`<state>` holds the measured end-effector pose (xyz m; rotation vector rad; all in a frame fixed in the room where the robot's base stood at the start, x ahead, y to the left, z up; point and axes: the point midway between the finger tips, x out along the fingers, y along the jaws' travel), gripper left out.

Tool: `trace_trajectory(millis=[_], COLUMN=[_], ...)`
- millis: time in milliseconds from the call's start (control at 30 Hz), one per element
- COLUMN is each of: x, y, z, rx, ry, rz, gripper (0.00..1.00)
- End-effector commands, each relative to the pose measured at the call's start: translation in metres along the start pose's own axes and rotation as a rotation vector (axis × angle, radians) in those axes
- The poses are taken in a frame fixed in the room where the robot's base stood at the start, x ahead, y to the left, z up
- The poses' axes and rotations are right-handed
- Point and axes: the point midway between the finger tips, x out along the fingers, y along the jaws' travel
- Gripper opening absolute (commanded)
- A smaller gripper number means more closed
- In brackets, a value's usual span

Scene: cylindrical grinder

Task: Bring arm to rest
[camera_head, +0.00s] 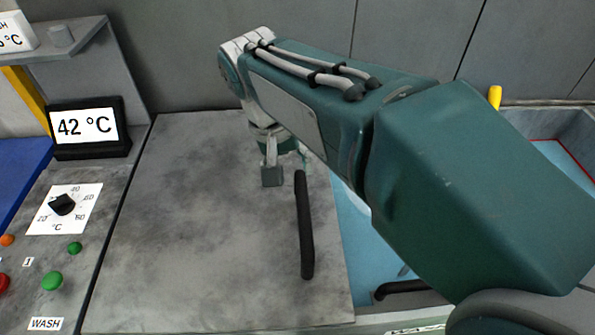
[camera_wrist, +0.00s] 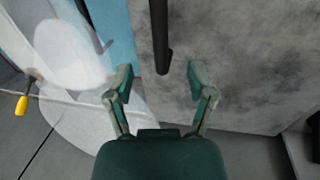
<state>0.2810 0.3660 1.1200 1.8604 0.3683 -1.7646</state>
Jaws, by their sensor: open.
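My gripper (camera_head: 287,168) is open and empty, above the far right part of a grey mottled panel (camera_head: 200,220). In the wrist view the two fingers of my gripper (camera_wrist: 161,78) stand well apart. A black bar handle (camera_head: 304,225) runs along the panel's right side. In the wrist view the near end of this handle (camera_wrist: 160,35) appears between the fingertips, with no visible contact; its depth relative to them is hard to tell. My arm reaches in from the right and hides part of the area behind it.
At left are a 42 °C display (camera_head: 86,126), a dial (camera_head: 63,205) and several coloured buttons. A blue area (camera_head: 360,245) with a second black handle (camera_head: 400,288) lies right of the panel. A yellow-handled item (camera_head: 494,97) stands behind my arm. A grey wall closes the back.

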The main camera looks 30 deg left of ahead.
Motion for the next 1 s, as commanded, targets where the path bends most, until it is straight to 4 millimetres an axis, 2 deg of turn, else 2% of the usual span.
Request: trace_trajectory(millis=[467,567,667,767,900,1000], x=[-0.001,-0.002,-0.002,-0.002,0.003,0.007], y=[0.000,0.008,0.035,0.076,0.129,0.161], z=[0.000,0.001,0.005,0.016,0.037,0.056], rx=[0.000,0.009,0.045,0.097,0.173,0.227], ry=[0.001,0.005,0.019,0.045,0.090,0.125], rz=[0.000,-0.006,-0.027,-0.057,-0.093,-0.111], gripper=[0.70,0.70,0.70,0.70,0.70,0.70])
